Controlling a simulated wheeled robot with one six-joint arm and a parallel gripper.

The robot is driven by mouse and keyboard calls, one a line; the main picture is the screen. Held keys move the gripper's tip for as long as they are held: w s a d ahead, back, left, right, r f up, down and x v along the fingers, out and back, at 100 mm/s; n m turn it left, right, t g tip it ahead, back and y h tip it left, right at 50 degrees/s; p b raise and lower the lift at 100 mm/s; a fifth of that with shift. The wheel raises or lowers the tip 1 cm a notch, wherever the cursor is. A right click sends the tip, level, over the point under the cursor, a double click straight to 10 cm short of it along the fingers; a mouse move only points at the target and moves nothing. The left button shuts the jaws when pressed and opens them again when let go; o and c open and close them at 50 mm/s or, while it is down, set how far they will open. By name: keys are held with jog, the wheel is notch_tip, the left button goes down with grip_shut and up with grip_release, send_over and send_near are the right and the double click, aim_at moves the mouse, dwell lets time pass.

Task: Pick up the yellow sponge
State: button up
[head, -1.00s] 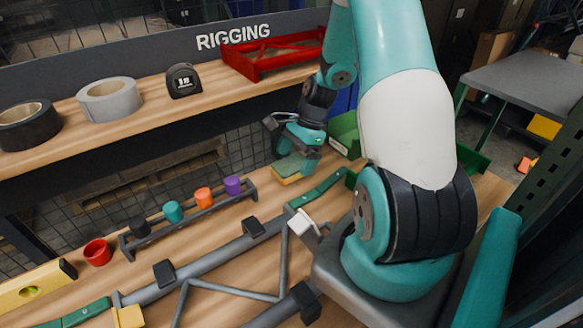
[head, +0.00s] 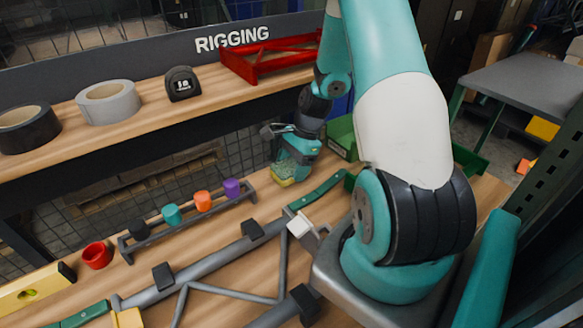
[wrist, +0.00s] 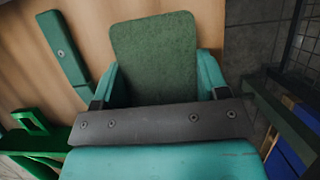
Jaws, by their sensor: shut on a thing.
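The sponge is yellow with a green top. In the head view the yellow sponge (head: 284,177) shows just below and left of my gripper (head: 290,170), near the back of the bench. In the wrist view the sponge's green face (wrist: 155,62) fills the space between the two teal fingers (wrist: 158,85), one along each side. My gripper is shut on the sponge. In the head view the fingers hide part of it. I cannot tell whether it is clear of the bench top.
A green strap piece (head: 318,192) lies close by on the right. A rack with several coloured caps (head: 188,214) stands to the left. A green bin (head: 343,135) is behind my gripper on the right. The upper shelf (head: 215,97) runs along the back.

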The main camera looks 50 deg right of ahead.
aim_at(292, 165)
notch_tip(292, 165, up, 20)
jog(key=p, duration=0.1)
jog(key=o, duration=0.3)
jog(key=shift+c, duration=0.9)
jog(key=shift+f, duration=0.1)
